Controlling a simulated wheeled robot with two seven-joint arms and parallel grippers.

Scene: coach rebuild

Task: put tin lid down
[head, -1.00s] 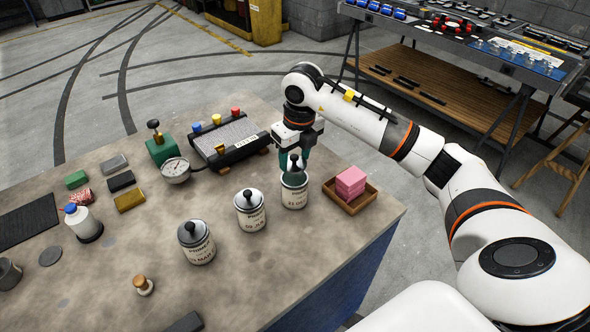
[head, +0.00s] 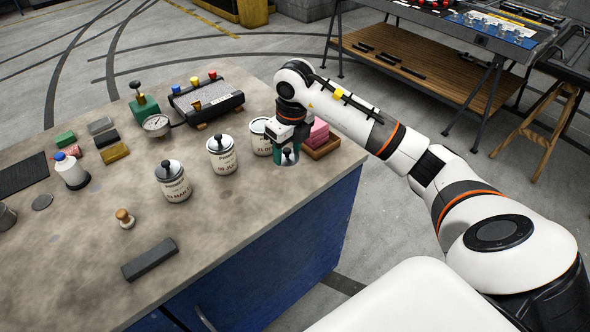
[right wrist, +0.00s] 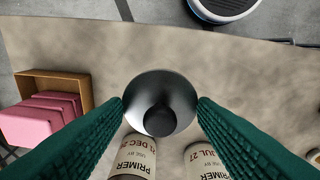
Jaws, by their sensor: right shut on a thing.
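My right gripper (head: 287,150) points down over the bench's right end and is shut on the black knob of a grey metal tin lid (head: 287,160). In the right wrist view the round lid (right wrist: 160,90) shows between the green fingers; whether it touches the bench is unclear. The open primer tin (head: 261,140) stands just left of and behind the gripper, its rim partly hidden. Two other primer tins, the middle one (head: 221,158) and the left one (head: 173,185), wear their knobbed lids. My left gripper is not in view.
A wooden tray (head: 322,150) with pink blocks (head: 317,134) sits just behind and right of the gripper. A dark block (head: 150,259) and a small wooden-knobbed stamp (head: 124,218) lie nearer the front.

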